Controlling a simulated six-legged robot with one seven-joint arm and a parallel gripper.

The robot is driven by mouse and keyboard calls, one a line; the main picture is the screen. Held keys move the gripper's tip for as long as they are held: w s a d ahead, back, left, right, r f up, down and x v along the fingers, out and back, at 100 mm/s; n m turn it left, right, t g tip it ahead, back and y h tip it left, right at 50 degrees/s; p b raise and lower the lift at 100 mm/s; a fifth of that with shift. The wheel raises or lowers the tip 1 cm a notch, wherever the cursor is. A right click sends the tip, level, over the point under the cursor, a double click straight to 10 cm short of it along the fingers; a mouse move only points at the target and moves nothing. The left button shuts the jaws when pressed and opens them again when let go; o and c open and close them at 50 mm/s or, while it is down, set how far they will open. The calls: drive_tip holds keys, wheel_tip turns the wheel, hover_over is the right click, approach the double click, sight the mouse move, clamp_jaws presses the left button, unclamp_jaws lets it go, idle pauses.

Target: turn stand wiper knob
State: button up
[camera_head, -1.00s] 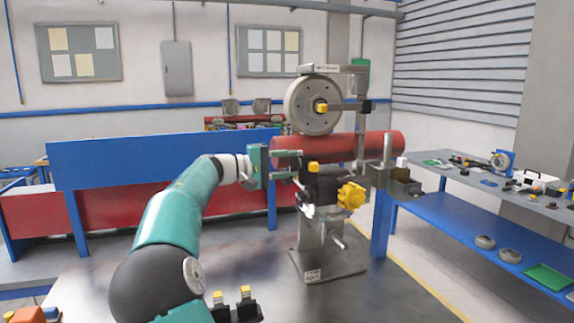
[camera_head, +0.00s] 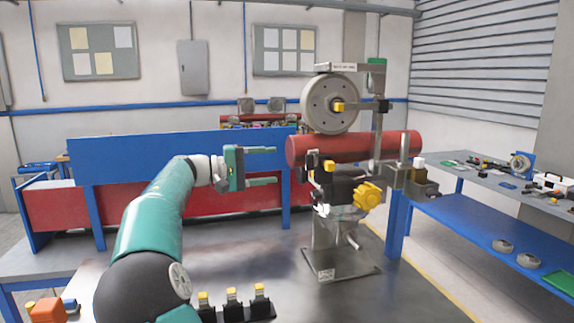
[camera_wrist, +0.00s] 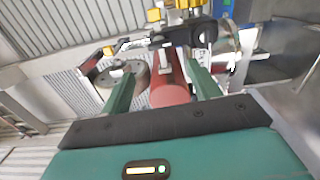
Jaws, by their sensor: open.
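The stand (camera_head: 330,235) is upright on the dark floor plate, right of centre in the head view. It carries a large yellow lobed knob (camera_head: 369,195), a small yellow cap (camera_head: 329,165) and a yellow piece at the hub of a grey wheel (camera_head: 339,107). I cannot tell which is the wiper knob. My gripper (camera_head: 272,166) is open and empty, left of the stand, its fingers pointing right with a gap before it. In the wrist view, the red cylinder (camera_wrist: 170,94) shows between my fingers, with yellow parts (camera_wrist: 154,14) beyond.
A red cylinder (camera_head: 350,148) lies across behind the stand's knobs. A blue panel (camera_head: 160,158) stands behind my arm. A blue-shelved workbench (camera_head: 470,226) with small items is at right. Several yellow-topped black parts (camera_head: 232,303) are at the bottom.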

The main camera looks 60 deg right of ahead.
drive_tip(key=shift+v, duration=1.85)
drive_tip(key=s+a+f+n+t+y, duration=0.2)
drive_tip(key=a+f+n+t+y, duration=0.25)
drive_tip(key=a+f+t, duration=0.75)
drive_tip(key=s+a+f+n+t+y, duration=0.1)
drive_tip(key=s+a+f+t+y, duration=0.1)
drive_tip(key=a, duration=1)
drive_tip(key=s+a+f+n+t+y, duration=0.1)
drive_tip(key=s+a+f+t+y, duration=0.1)
drive_tip(key=a, duration=0.9)
drive_tip(key=s+a+f+n+t+y, duration=0.2)
drive_tip(key=s+a+f+y, duration=0.2)
drive_tip(key=a+f, duration=0.3)
drive_tip(key=s+a, duration=0.1)
drive_tip(key=a, duration=0.4)
drive_tip(key=shift+s+a, duration=0.25)
drive_tip(key=shift+a, duration=0.1)
